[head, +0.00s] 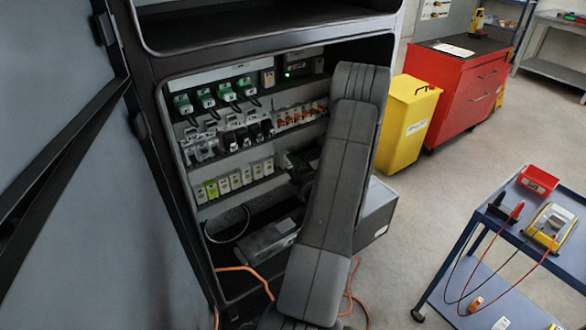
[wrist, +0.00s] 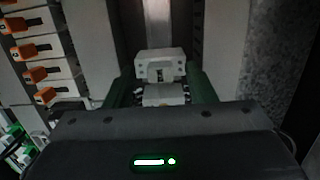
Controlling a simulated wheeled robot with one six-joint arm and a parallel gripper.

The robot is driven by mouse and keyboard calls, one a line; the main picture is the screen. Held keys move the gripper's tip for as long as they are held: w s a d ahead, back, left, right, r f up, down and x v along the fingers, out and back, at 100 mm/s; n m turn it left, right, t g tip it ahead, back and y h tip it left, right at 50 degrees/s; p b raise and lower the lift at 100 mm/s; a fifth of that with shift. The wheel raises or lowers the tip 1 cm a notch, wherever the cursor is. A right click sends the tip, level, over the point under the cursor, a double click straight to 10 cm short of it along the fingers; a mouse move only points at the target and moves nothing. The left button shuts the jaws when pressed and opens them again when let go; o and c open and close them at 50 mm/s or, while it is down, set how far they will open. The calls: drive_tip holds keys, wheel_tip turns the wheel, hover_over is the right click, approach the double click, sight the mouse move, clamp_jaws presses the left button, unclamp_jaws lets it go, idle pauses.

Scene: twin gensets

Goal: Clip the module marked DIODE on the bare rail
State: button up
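My gripper (wrist: 162,92) has its two dark green fingers on either side of a pale grey module (wrist: 160,68) in the wrist view and looks shut on it. No DIODE marking can be read on this module. A bare strip of rail (wrist: 158,22) runs beyond the module, between two grey ducts. I cannot tell whether the module touches the rail. In the head view my gripper (head: 303,163) is a dark shape at the right end of the lowest module row, partly behind my arm. The module and the bare rail are hidden there.
Orange-handled modules (wrist: 40,73) stand left of my gripper in the wrist view. White and lime modules (head: 235,180) fill the lowest row in the head view. The open cabinet door (head: 80,200) is at the left. A yellow bin (head: 407,120) and blue cart (head: 480,225) stand right.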

drive_tip(key=shift+s, duration=0.1)
drive_tip(key=b+v, duration=0.2)
drive_tip(key=v, duration=1.1)
drive_tip(key=shift+s+d, duration=0.2)
drive_tip(key=shift+s, duration=0.05)
drive_tip(key=shift+w, duration=0.1)
drive_tip(key=p+x, duration=0.2)
drive_tip(key=x, duration=1.1)
drive_tip(key=shift+w+a, duration=0.25)
drive_tip(key=shift+w, duration=0.05)
drive_tip(key=shift+s+d, duration=0.1)
drive_tip(key=shift+s, duration=0.05)
